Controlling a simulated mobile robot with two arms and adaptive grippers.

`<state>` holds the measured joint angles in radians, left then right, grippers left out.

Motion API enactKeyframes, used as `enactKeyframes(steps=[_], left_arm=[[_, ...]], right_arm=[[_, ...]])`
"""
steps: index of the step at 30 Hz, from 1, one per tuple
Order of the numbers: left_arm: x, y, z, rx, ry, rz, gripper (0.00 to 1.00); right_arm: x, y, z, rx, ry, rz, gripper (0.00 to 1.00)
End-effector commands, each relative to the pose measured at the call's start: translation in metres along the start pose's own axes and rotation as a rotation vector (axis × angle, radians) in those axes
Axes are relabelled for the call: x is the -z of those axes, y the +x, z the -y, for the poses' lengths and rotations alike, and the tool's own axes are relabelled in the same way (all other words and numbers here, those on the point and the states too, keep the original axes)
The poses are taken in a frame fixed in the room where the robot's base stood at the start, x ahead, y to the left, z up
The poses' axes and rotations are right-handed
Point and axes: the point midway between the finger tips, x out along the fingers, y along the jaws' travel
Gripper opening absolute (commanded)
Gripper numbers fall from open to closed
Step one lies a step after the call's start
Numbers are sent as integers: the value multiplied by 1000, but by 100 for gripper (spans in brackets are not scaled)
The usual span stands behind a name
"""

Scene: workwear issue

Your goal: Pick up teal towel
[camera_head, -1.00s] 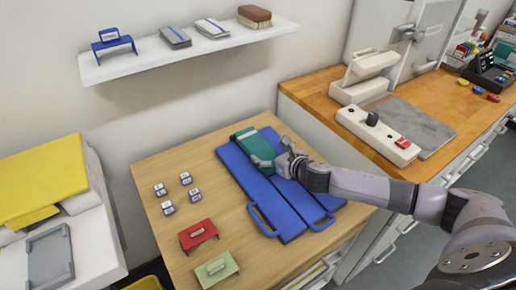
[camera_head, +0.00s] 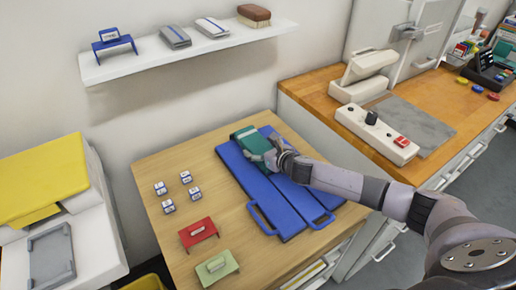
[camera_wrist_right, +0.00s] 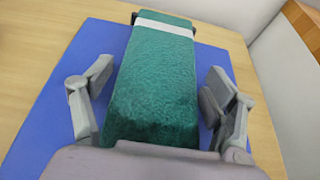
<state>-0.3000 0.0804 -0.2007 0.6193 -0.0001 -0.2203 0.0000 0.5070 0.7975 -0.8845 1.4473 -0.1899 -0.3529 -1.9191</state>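The teal towel (camera_head: 255,143) is a folded block lying on the blue folding board (camera_head: 241,172) at the far part of the wooden table. In the right wrist view the towel (camera_wrist_right: 155,85) has a white band near its far end. My right gripper (camera_head: 270,158) is at the towel's near end. In the right wrist view my right gripper (camera_wrist_right: 155,105) is open, with one finger on each side of the towel and gaps of blue board showing between. My left gripper is not in view.
Small white labelled blocks (camera_head: 168,206), a red stand (camera_head: 198,234) and a green stand (camera_head: 217,267) are on the table's left side. A white shelf (camera_head: 190,48) hangs above. A wooden counter (camera_head: 318,88) with a sealing machine stands at right.

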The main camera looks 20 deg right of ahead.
Motion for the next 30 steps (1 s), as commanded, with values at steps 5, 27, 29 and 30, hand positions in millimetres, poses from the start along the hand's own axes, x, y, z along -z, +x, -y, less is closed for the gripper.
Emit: enactKeyframes(steps=[5,27,29,30], left_arm=[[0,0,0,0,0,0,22],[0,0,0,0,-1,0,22],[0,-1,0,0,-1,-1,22],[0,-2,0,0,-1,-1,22]], right_arm=[[0,0,0,0,0,0,64],[-1,-1,0,-1,1,0,33],[-4,-2,0,-1,0,1,33],[-6,-3,0,-2,0,1,33]])
